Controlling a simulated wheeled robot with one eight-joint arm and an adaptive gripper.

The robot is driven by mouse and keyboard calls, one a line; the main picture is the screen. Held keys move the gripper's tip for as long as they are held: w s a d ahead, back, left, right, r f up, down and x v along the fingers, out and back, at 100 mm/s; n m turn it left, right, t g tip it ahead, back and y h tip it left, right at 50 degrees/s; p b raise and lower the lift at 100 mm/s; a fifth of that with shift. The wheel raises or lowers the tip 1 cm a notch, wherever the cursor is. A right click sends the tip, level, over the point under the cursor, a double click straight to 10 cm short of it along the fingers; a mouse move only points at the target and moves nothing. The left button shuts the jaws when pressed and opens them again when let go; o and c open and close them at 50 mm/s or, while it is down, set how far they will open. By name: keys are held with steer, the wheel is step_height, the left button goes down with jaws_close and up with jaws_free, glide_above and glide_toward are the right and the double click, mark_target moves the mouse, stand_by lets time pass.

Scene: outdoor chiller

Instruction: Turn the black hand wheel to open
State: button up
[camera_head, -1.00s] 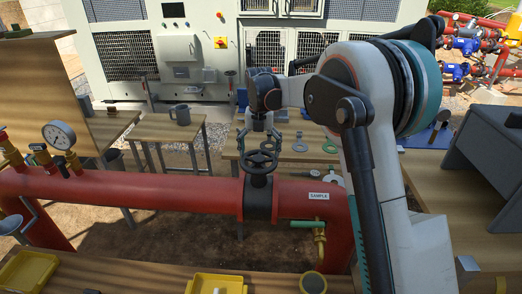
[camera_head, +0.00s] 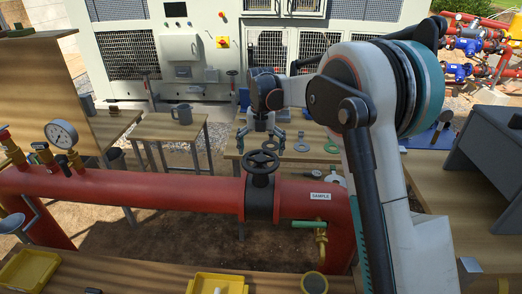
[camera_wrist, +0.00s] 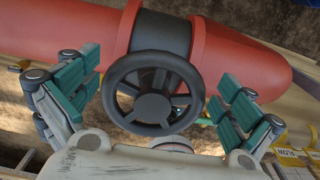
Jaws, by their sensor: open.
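The black hand wheel (camera_head: 261,163) sits on top of a black valve body (camera_head: 260,200) on the red pipe (camera_head: 120,188). In the wrist view the spoked wheel (camera_wrist: 153,92) fills the middle, with its hub towards the camera. My gripper (camera_head: 261,140) is just above and behind the wheel in the head view. In the wrist view my gripper (camera_wrist: 155,100) is open, its green finger pads on either side of the wheel. Both pads are apart from the rim, and nothing is held.
A pressure gauge (camera_head: 61,134) stands on the pipe at left. A green-handled sample tap (camera_head: 308,224) is on the right. Yellow trays (camera_head: 217,284) lie on the front bench.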

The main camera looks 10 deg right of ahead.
step_height(320, 180, up, 12)
stand_by(0.5)
steer(key=s+d+f+m+t+b, duration=0.15)
steer(key=s+d+m+b, duration=0.25)
steer(key=s+m, duration=0.55)
steer(key=s+d+m+t+b, duration=0.2)
steer(key=s+d+m+b, duration=0.15)
steer(key=s+m, duration=0.55)
steer(key=s+d+f+m+t+b, duration=0.3)
steer(key=s+f+m+b, duration=0.3)
steer(key=s+f+m, duration=0.9)
steer(key=s+f, duration=0.1)
steer(key=s, duration=0.3)
steer(key=shift+s+t, duration=0.3)
steer(key=shift+t, duration=0.05)
steer(key=shift+d+m, duration=0.1)
steer(key=shift+m, duration=0.15)
